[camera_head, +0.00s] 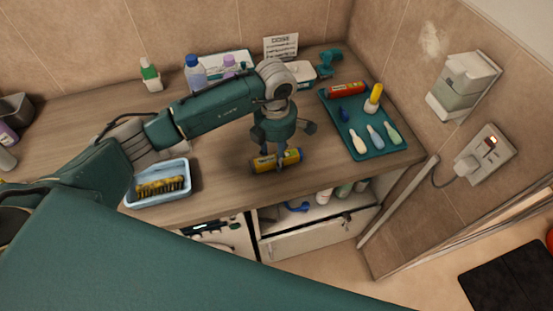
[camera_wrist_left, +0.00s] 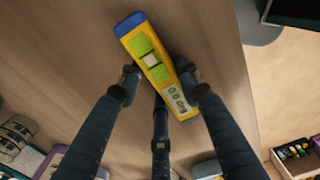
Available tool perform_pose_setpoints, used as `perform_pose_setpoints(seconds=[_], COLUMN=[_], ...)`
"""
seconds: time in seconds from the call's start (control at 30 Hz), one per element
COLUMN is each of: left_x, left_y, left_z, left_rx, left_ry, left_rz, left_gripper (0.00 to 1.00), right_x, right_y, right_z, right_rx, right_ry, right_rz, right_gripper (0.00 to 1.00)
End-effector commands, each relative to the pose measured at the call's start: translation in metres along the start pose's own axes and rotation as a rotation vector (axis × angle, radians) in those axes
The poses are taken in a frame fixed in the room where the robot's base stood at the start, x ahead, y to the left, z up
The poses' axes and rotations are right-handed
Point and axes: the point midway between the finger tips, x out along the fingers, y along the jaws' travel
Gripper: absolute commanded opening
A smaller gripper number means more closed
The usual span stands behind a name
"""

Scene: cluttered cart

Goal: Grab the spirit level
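The spirit level (camera_head: 265,164) is a yellow bar with a blue end, lying near the front edge of the wooden worktop. In the left wrist view the spirit level (camera_wrist_left: 148,56) shows green panels and a small digital display. My left gripper (camera_head: 279,158) points down over it. In the wrist view the left gripper (camera_wrist_left: 160,80) has dark fingers on either side of the bar, open with a small gap at the left side. Contact on the right side is hard to tell. My right gripper is not in view.
A teal tray (camera_head: 341,124) with several tools stands to the right. A light blue bin (camera_head: 145,202) holding a brush is at the left front. Bottles, including a blue-capped one (camera_head: 196,75), stand at the back. An open drawer (camera_head: 318,240) lies below the front edge.

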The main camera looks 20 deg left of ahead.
Motion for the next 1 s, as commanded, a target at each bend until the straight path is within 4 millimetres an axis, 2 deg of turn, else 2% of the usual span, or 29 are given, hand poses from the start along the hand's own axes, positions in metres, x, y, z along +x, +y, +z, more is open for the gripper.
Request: perform_pose_setpoints(seconds=[0.33, 0.53, 0.67, 1.0], left_x=[-0.002, -0.017, -0.041, -0.138], left_y=[0.001, 0.001, 0.002, 0.001], left_z=[0.000, 0.001, 0.002, 0.002], left_rx=[0.000, 0.000, 0.000, 0.000], left_ry=[-0.001, -0.004, -0.005, -0.006], left_rz=[0.001, 0.002, 0.006, 0.006], left_gripper=[0.06, 0.05, 0.05, 0.05], right_x=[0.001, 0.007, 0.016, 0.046], right_y=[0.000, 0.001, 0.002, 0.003], right_z=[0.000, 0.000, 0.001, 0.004], right_rx=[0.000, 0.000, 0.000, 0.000], right_ry=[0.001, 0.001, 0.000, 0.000], right_rz=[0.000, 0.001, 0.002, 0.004], right_gripper=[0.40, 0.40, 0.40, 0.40])
